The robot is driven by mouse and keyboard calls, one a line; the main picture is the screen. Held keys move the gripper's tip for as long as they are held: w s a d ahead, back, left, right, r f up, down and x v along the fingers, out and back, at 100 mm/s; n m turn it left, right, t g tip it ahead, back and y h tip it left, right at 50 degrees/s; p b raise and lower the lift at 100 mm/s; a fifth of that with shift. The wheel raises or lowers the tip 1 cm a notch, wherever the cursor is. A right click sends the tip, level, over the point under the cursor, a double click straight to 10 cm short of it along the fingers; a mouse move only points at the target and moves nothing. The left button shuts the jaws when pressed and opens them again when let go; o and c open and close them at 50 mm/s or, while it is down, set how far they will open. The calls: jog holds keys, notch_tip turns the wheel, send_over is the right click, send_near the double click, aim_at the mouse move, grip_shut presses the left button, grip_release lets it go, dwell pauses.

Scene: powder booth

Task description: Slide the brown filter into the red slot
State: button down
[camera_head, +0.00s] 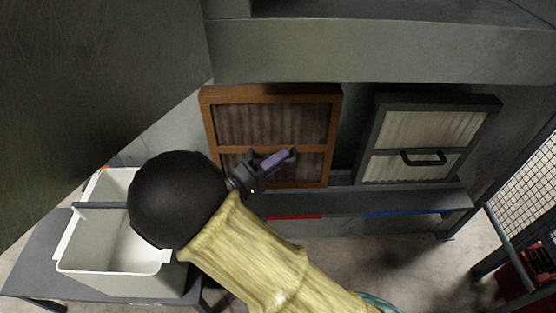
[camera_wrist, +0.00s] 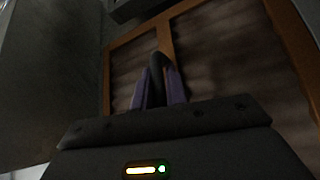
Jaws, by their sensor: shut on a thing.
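The brown filter (camera_head: 270,95) is a wood-framed panel with dark pleats and a crossbar, standing nearly upright at the booth's left opening. My gripper (camera_head: 278,160) is at its front, with purple fingers shut on its handle at the crossbar. In the wrist view the fingers (camera_wrist: 160,90) close around the dark handle (camera_wrist: 157,66), with the brown frame (camera_wrist: 184,10) behind. The red strip (camera_head: 294,217) marks the ledge below the filter. My gripper and arm hide the filter's lower left. I cannot tell how deep the filter sits in the slot.
A grey-framed white filter (camera_head: 436,110) with a black handle stands to the right, above a blue strip (camera_head: 403,212). A white bin (camera_head: 107,259) is on a grey table (camera_head: 30,270) at left. A booth beam (camera_head: 390,58) runs above. A mesh cage (camera_head: 535,165) stands at far right.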

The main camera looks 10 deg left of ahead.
jog(key=shift+w+a+r+y+p, duration=0.15)
jog(key=shift+w+a+p, duration=0.1)
jog(key=shift+w+p, duration=0.35)
jog(key=shift+w+a+f+y+p, duration=0.15)
jog(key=shift+w+a+p, duration=0.1)
jog(key=shift+w+p, duration=0.3)
dwell(2.5)
jog(key=shift+w+r, duration=0.2)
jog(key=shift+r, duration=0.15)
jog(key=shift+s+d+r+p, duration=0.2)
jog(key=shift+s+r+p, duration=0.05)
jog(key=shift+r+p, duration=0.2)
dwell(1.3)
jog(key=shift+f, duration=0.15)
jog(key=shift+f+b, duration=0.95)
jog(key=shift+f, duration=0.3)
jog(key=c, duration=1.4)
grip_release()
jog(key=shift+o, duration=0.2)
jog(key=shift+s, duration=0.1)
